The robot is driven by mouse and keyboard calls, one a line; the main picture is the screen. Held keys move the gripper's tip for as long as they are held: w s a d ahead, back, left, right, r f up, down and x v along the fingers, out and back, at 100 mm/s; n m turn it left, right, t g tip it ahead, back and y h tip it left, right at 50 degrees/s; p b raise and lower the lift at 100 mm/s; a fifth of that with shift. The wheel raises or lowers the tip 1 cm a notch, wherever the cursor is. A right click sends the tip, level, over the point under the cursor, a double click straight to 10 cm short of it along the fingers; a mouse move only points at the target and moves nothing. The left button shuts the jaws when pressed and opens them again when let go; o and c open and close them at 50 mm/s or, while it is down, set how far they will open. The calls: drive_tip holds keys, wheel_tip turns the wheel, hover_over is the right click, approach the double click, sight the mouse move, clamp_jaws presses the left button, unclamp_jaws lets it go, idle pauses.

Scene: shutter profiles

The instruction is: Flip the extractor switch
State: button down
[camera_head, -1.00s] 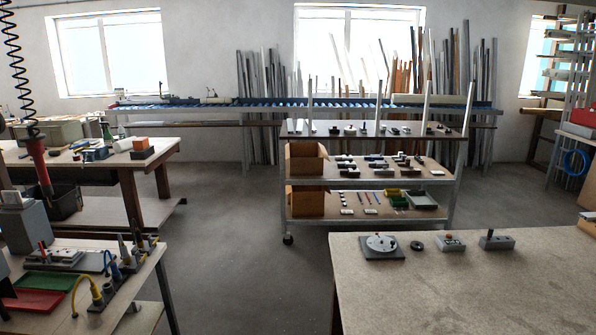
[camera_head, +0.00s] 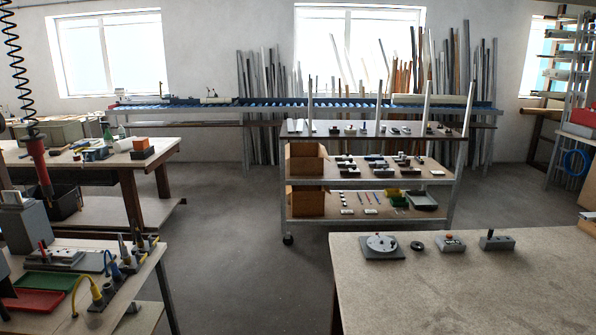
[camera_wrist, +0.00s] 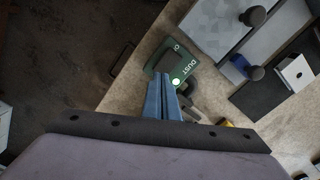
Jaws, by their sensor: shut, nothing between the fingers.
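A green switch plate (camera_wrist: 165,58) marked DUST and O lies on the bench in the wrist view. It has a dark switch part near its middle and a small bright whitish-green light near its lower corner. My gripper (camera_wrist: 162,77) has its blue fingers together and empty. Their tips overlap the lower edge of the plate in the picture and hide part of it. I cannot tell whether they touch the switch. I cannot pick out the plate or my gripper in the head view.
In the wrist view, grey plates (camera_wrist: 212,28) with black knobs (camera_wrist: 254,16) lie right of the switch. The bench edge and dark floor (camera_wrist: 60,60) are to the left. In the head view, benches stand left and right, and a shelf trolley (camera_head: 370,180) stands between them.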

drive_tip(key=shift+f+b, duration=0.75)
drive_tip(key=shift+f, duration=0.6)
idle(0.6)
drive_tip(key=shift+r, duration=0.1)
drive_tip(key=shift+r+p, duration=3.05)
drive_tip(key=shift+r, duration=0.45)
